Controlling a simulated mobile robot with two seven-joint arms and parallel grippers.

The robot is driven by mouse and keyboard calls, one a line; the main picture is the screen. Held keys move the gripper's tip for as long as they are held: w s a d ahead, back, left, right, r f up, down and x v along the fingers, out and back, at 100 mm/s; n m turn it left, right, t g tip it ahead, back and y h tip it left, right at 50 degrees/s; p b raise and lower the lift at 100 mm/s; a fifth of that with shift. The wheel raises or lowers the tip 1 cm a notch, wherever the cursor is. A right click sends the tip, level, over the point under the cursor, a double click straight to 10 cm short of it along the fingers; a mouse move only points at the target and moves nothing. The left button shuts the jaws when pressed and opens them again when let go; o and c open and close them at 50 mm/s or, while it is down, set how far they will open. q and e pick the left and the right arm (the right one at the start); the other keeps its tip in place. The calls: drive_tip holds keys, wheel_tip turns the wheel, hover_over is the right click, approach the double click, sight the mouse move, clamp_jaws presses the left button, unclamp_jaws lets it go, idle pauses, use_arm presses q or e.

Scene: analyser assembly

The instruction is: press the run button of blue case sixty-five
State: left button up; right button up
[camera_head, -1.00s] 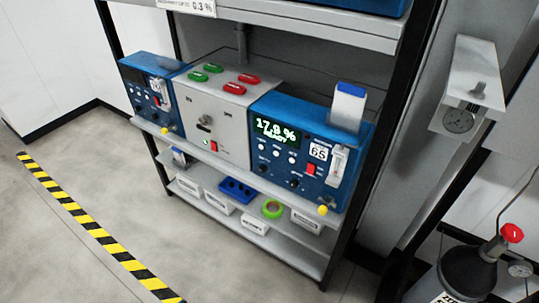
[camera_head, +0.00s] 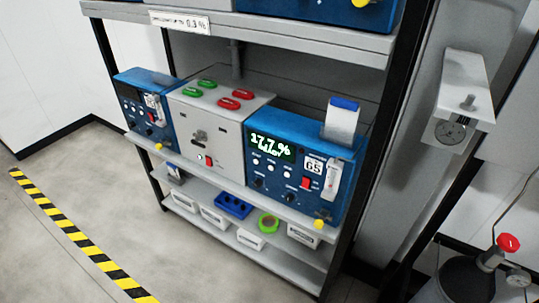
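The blue case sixty-five (camera_head: 321,207) stands at the right end of the middle shelf, with a white label (camera_head: 314,165) bearing 65. Its lit display (camera_head: 272,146) reads about 17.7 %, with a smaller blurred line below. Small pale round buttons (camera_head: 271,168) sit in a row under the display. Their lettering is too small to read, so I cannot tell which is the run button. A red switch (camera_head: 305,183), dark knobs and a clear flow tube (camera_head: 332,178) are also on its front. Neither gripper is in view.
A grey box (camera_head: 222,152) with red and green pads stands left of the case, then another blue case (camera_head: 144,76). An upper shelf (camera_head: 280,35) overhangs them. A gas cylinder (camera_head: 455,280) stands at lower right. The floor in front is clear, with striped tape (camera_head: 75,235).

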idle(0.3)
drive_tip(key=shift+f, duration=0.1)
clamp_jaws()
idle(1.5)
